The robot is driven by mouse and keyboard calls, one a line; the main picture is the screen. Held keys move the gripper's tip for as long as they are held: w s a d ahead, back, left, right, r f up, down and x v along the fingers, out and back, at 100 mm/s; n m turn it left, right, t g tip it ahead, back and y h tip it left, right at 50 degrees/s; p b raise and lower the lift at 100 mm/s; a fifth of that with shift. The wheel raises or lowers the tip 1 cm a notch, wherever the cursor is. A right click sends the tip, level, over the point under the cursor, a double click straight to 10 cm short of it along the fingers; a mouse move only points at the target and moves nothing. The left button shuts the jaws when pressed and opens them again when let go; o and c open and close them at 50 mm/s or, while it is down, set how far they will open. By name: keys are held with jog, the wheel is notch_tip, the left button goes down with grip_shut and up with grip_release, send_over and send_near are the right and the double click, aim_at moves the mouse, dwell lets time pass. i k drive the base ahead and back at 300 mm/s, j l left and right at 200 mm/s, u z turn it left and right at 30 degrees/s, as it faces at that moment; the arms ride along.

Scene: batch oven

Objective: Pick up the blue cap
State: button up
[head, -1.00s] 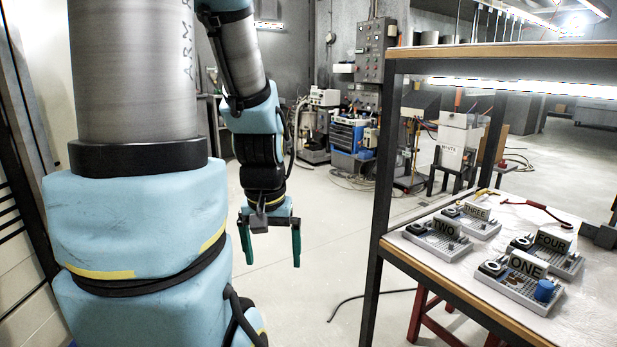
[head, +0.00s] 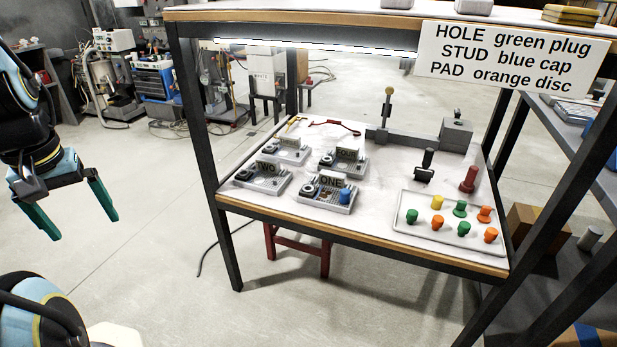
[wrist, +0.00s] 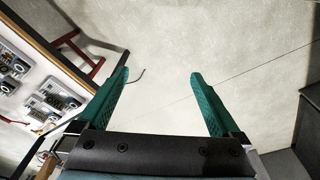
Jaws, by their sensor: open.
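The blue cap (head: 345,195) sits on the right part of the grey plate marked ONE (head: 325,200), near the front edge of the bench, in the head view. My gripper (head: 78,222) is open and empty over the floor, well to the left of the bench. In the wrist view my gripper (wrist: 160,95) shows two green fingers spread wide with only bare floor between them. I cannot make out the blue cap in the wrist view.
Plates TWO (head: 262,178) and FOUR (head: 343,161) stand close by plate ONE. A tray (head: 405,232) of green, orange and yellow pieces lies to the right. The bench's dark post (head: 196,140) and overhead shelf (head: 300,32) frame the work surface. A sign (head: 515,58) hangs above.

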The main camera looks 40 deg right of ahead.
aim_at(344, 193)
jog(key=i+l, duration=0.2)
jog(key=i, duration=0.15)
jog(key=i+l+z, duration=0.15)
jog(key=i, duration=0.2)
jog(key=i+l, duration=0.2)
jog(key=i, duration=0.15)
jog(key=z, duration=1.4)
